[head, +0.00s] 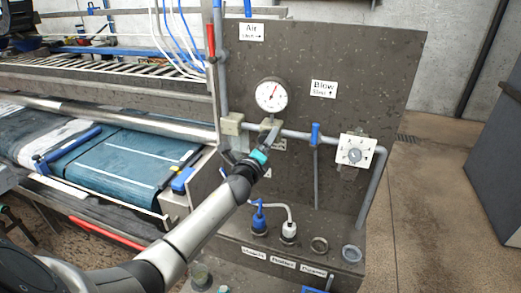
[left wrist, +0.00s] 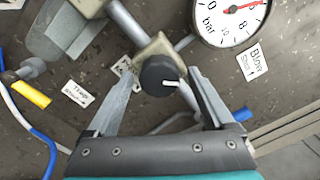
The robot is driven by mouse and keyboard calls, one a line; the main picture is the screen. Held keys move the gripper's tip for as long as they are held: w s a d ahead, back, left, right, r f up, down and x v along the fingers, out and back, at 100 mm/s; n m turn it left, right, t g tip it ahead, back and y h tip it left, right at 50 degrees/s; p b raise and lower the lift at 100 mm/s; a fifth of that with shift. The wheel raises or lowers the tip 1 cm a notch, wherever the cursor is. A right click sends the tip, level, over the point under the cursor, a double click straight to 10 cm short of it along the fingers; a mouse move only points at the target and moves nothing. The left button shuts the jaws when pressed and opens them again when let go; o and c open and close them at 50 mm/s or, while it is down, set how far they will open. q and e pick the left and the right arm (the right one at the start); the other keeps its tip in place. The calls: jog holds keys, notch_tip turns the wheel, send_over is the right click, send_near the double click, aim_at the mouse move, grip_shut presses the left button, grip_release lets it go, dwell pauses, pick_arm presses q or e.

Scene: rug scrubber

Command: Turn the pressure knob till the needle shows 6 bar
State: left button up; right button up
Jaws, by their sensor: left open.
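The pressure knob (left wrist: 160,74) is black and round with a white pointer mark, which points right in the left wrist view. It sits on a beige regulator body (left wrist: 153,47). My left gripper (left wrist: 161,80) is open, with one finger on each side of the knob and gaps visible between. In the head view my left gripper (head: 270,137) is below the gauge and largely hides the knob. The round white gauge (head: 271,95) has a red needle pointing up and slightly right. In the left wrist view the gauge (left wrist: 226,22) is cut off; its needle lies close to the 6.
A pipe with a blue-handled valve (head: 315,134) and a white square plate (head: 355,151) is right of the knob. Blue and white hose couplings (head: 259,220) stand below. A conveyor with a teal rug (head: 130,160) lies at left. Open floor is at right.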

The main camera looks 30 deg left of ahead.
pick_arm(q)
jog(key=v, duration=1.5)
jog(key=shift+s+d, duration=0.1)
jog(key=v, duration=0.9)
dwell(0.3)
